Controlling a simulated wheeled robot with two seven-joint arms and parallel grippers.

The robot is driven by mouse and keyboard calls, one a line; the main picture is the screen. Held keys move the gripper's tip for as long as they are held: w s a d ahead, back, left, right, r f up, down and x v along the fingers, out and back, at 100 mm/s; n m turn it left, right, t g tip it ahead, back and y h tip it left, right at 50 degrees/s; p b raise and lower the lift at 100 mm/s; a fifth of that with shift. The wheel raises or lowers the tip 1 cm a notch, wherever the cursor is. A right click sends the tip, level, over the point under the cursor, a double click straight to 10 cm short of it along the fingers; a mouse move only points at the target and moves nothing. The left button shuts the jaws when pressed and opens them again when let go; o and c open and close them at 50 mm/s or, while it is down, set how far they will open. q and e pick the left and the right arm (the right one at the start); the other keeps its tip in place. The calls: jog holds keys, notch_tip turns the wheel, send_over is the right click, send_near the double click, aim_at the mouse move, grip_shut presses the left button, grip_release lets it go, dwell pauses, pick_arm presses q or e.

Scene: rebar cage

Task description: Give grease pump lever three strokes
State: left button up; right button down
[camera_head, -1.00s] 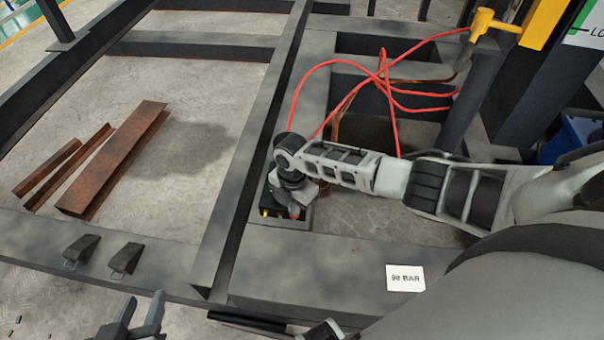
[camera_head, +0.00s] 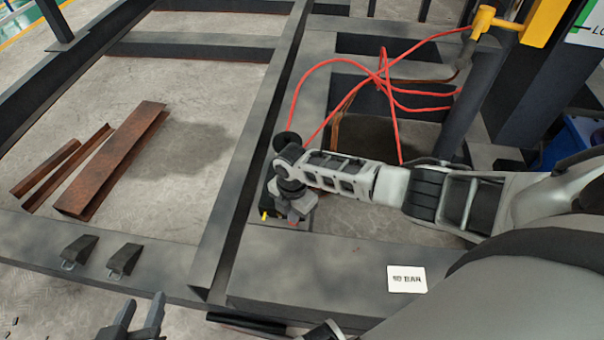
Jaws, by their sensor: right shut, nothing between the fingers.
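My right gripper (camera_head: 294,219) points down over a small dark block with a yellow tip (camera_head: 266,214) on the frame's beam, which may be the grease pump. Its fingers are shut with nothing between them. My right wrist and forearm hide most of that block. A black round knob (camera_head: 287,140) shows just behind my wrist, possibly the lever's end; I cannot tell whether the arm touches it. My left gripper (camera_head: 138,325) is at the bottom left edge, open and empty, away from the pump.
Red hoses (camera_head: 322,63) loop from near the knob to a yellow fitting (camera_head: 485,22) on a post. A white label card (camera_head: 406,279) lies on the front beam. Two black wedges (camera_head: 124,259) sit at the front left, and rusty steel pieces (camera_head: 112,160) lie on the floor.

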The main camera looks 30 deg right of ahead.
jog(key=shift+s+f+b, duration=0.15)
jog(key=shift+f+b, duration=0.2)
jog(key=shift+f, duration=0.15)
jog(key=w+d+r+p, duration=0.4)
jog(key=w+r, duration=0.1)
jog(key=r, duration=0.6)
jog(key=shift+w+d+r+p, duration=0.15)
jog(key=shift+w+r+p, duration=0.1)
jog(key=shift+w+p, duration=0.15)
dwell(0.5)
